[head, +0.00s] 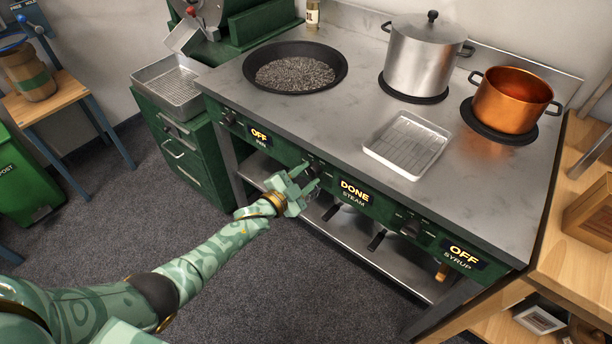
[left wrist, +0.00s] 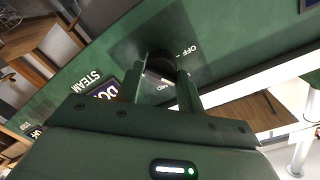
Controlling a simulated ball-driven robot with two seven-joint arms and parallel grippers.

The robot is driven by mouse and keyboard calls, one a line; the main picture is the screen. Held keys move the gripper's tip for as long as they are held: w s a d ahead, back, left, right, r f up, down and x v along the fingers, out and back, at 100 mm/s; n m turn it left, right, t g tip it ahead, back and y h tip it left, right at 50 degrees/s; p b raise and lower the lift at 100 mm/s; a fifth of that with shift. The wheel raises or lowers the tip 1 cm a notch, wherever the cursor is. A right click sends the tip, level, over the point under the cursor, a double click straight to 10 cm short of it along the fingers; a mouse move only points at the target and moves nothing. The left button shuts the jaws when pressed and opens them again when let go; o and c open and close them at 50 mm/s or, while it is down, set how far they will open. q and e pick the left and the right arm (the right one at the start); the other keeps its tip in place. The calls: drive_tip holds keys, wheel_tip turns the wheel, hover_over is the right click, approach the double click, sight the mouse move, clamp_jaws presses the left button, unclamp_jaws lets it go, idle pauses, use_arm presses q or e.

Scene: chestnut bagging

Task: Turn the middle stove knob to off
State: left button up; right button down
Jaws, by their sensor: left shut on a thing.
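The green stove front carries a row of dark knobs with small displays. The middle knob (left wrist: 160,67) is dark and round, and in the left wrist view it sits between my left gripper's fingers. My left gripper (head: 307,181) is shut on this knob at the stove front, left of the display (head: 355,192) that reads DONE over STEAM. The lettering OFF and MED shows beside the knob in the left wrist view. The fingers hide part of the knob, and I cannot tell its exact setting. My right gripper is not in view.
A black pan (head: 295,68) of dark grains, a lidded steel pot (head: 423,58), a copper pot (head: 511,100) and a wire-rack tray (head: 407,145) stand on the stove. Other displays, PAN (head: 261,137) and SYRUP (head: 463,252), read OFF. A lower shelf (head: 345,232) runs beneath.

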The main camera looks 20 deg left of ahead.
use_arm(q)
drive_tip(key=n, duration=1)
drive_tip(key=shift+a+n+h, duration=0.2)
drive_tip(key=shift+n+h, duration=0.2)
idle(0.4)
drive_tip(key=o, duration=0.9)
drive_tip(key=shift+f, duration=0.1)
drive_tip(key=shift+o, duration=0.2)
